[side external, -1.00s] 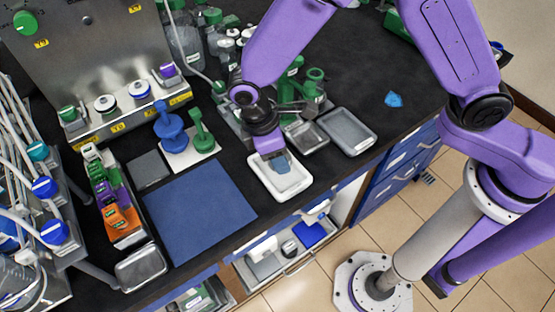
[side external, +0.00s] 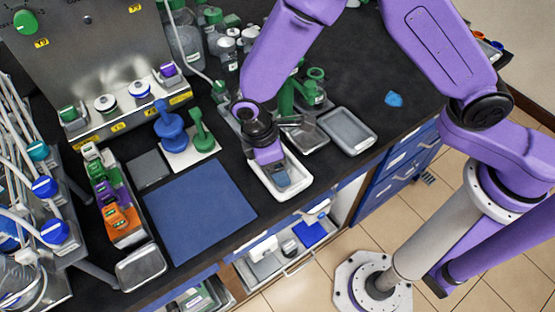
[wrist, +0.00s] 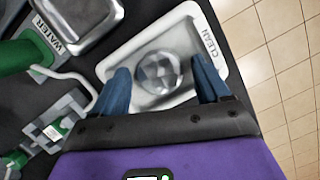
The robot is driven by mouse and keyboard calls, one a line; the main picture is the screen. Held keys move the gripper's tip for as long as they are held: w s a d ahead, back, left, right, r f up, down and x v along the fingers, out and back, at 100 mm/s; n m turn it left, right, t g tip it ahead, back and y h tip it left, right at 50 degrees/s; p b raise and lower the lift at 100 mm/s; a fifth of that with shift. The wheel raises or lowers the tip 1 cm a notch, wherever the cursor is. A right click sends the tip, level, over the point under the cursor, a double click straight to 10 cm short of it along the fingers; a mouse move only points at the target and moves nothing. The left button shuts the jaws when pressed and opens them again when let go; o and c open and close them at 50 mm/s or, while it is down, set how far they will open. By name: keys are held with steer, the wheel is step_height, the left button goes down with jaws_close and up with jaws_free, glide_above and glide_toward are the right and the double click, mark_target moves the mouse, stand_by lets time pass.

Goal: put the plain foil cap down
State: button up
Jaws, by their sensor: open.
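The plain foil cap (wrist: 158,72) is a round, faceted silver piece. In the wrist view it rests in the white tray (wrist: 192,10) labelled CLEAN, near the tray's middle. My gripper (wrist: 160,66) is open, with one blue finger on each side of the cap and gaps between the fingers and the foil. In the side view my gripper (side external: 283,180) is low over the white tray (side external: 290,197), and the cap is hidden behind the fingers.
Metal trays (side external: 347,131) stand right of and behind the white tray. A green stand (side external: 287,98) is close behind my wrist. A blue mat (side external: 200,212) lies to the left. The bench's front edge is just beyond the white tray. A blue scrap (side external: 394,99) lies farther right.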

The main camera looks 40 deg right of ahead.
steer(key=shift+r, duration=0.1)
steer(key=v, duration=1.2)
steer(key=shift+d+r, duration=0.15)
steer(key=s+d+r+y, duration=0.1)
steer(key=s+d+r, duration=0.2)
steer(key=s+d, duration=0.6)
steer(key=s+d+r+t+y, duration=0.1)
steer(key=s+d+r+y, duration=0.1)
steer(key=s+d, duration=0.7)
steer(key=d+r, duration=0.1)
steer(key=d, duration=0.7)
steer(key=shift+s+d+m, duration=0.2)
steer(key=shift+s+m, duration=0.1)
steer(key=shift+m, duration=0.1)
